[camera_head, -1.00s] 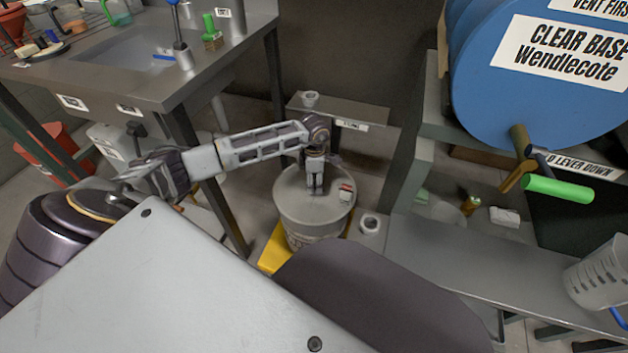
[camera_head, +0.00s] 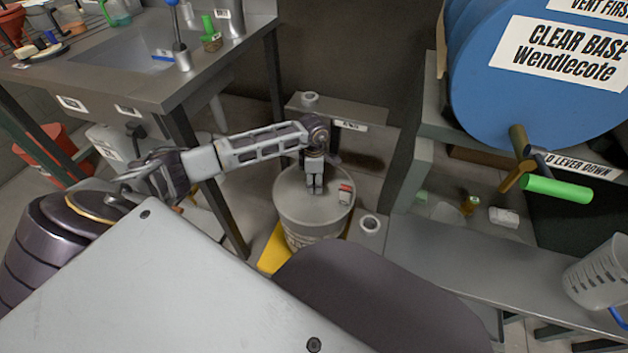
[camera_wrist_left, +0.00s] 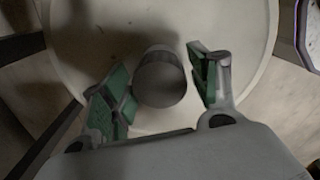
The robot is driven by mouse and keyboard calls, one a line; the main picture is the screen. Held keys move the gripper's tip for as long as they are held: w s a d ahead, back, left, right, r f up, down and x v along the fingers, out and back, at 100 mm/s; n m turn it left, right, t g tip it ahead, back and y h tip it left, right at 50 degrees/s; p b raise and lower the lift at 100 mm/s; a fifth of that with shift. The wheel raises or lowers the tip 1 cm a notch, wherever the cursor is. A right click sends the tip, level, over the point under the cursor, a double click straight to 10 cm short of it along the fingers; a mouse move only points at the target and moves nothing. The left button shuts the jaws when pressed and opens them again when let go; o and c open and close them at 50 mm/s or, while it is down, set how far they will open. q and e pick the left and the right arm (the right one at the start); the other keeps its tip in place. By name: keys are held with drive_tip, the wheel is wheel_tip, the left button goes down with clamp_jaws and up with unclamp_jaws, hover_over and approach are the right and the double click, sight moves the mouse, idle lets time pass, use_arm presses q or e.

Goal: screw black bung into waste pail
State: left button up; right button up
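The waste pail (camera_head: 290,205) is a pale round drum with a grey lid, standing low in the middle of the head view. My left gripper (camera_head: 315,190) points down over its lid. In the left wrist view the black bung (camera_wrist_left: 160,80) is a dark, short cylinder over the pail's lid (camera_wrist_left: 240,30). The green-padded fingers of my left gripper (camera_wrist_left: 162,88) stand on either side of it, very close. I cannot tell whether both pads touch it, or whether the bung sits in an opening. My right gripper is not in view.
A low shelf (camera_head: 345,110) stands behind, a steel bench (camera_head: 145,85) to the left and a blue drum (camera_head: 520,100) to the right.

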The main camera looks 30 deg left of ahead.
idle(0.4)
use_arm(q)
drive_tip(key=shift+r+n+p, duration=0.1)
drive_tip(key=shift+n+p, duration=0.6)
drive_tip(key=shift+n, duration=0.6)
drive_tip(key=shift+n+p, duration=1.05)
drive_tip(key=shift+n, duration=1.05)
drive_tip(key=c, duration=1)
drive_tip(key=m+b, duration=0.2)
drive_tip(key=m, duration=0.4)
drive_tip(key=shift+m, duration=0.4)
drive_tip(key=shift+m+b, duration=0.85)
drive_tip(key=shift+m, duration=2.65)
